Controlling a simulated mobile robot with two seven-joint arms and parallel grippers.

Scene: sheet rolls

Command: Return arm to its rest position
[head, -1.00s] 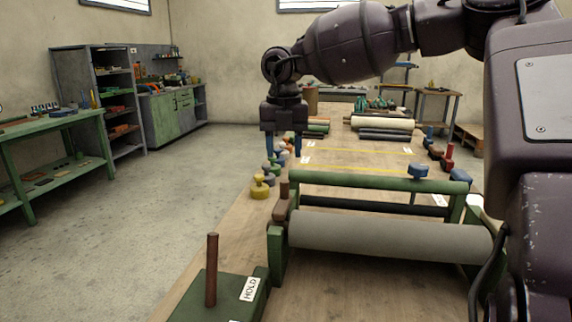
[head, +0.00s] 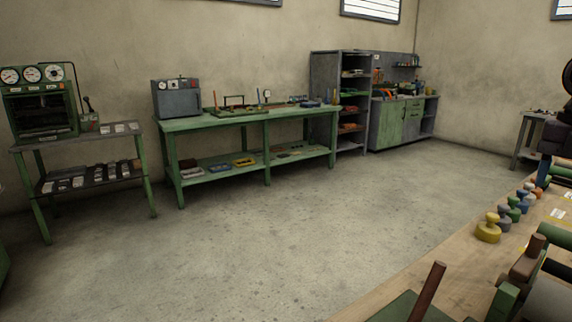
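My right gripper (head: 544,172) is only partly in view at the right edge. Its dark body and one blue finger show, above the row of coloured knobs on the wooden bench (head: 400,292). The rest of the gripper and nearly all of the arm are cut off by the frame edge, so its opening is hidden. I see nothing held in the part that shows. My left gripper and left arm are not in view.
Several knobbed pieces, with a yellow one (head: 488,228) nearest, line the bench edge. A brown peg (head: 427,292) stands on a green block. A green worktable (head: 250,120), a gauge stand (head: 40,110) and grey shelving (head: 325,100) line the wall. The floor between is clear.

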